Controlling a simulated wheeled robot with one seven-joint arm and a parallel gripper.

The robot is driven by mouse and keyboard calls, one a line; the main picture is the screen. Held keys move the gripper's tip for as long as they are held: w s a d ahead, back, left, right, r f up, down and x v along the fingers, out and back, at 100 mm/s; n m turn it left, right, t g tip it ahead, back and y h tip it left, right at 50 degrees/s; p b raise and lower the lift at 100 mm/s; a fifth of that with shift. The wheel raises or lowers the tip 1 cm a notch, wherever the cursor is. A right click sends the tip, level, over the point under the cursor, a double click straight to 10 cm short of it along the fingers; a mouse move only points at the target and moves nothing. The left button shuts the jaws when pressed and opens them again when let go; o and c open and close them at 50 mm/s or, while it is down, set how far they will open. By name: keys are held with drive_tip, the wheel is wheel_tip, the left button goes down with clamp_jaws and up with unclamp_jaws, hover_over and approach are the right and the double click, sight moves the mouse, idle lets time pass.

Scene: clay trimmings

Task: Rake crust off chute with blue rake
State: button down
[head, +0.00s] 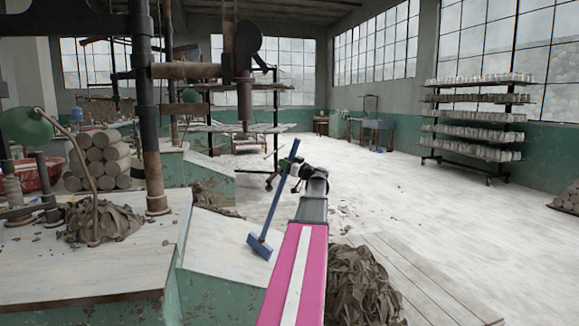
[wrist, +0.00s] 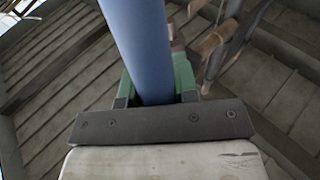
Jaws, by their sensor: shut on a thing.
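The blue rake (head: 273,208) slants down to the left in the head view, its flat head (head: 260,246) lowest. The head shows in front of the right edge of the pale sloping chute (head: 218,246); I cannot tell whether it touches. My gripper (head: 293,174) is shut on the upper part of the handle. In the wrist view the thick blue handle (wrist: 136,40) stands between the green fingers of my gripper (wrist: 150,88). Brown clay crust (head: 210,198) lies at the upper end of the chute; its lower part looks mostly bare.
A brown heap of clay trimmings (head: 362,283) lies on the floor right of my arm. Machine posts and a bench (head: 95,262) with another clay pile (head: 103,220) stand left. A rack of white pots (head: 478,120) stands far right. The middle floor is mostly open, with small scattered crumbs.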

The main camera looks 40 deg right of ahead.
drive_tip(key=shift+a+r, duration=0.15)
drive_tip(key=shift+a, duration=0.1)
drive_tip(key=shift+w, duration=0.1)
drive_tip(key=shift+s+d+f, duration=0.35)
drive_tip(key=shift+d+f, duration=0.25)
drive_tip(key=shift+d, duration=0.15)
drive_tip(key=shift+s+d+f, duration=0.35)
drive_tip(key=shift+d+f, duration=0.25)
drive_tip(key=shift+d, duration=0.15)
wheel_tip(320, 180, up, 6)
drive_tip(key=d, duration=0.2)
drive_tip(key=shift+s+d+f, duration=0.15)
drive_tip(key=shift+s+d, duration=0.05)
drive_tip(key=shift+s, duration=0.25)
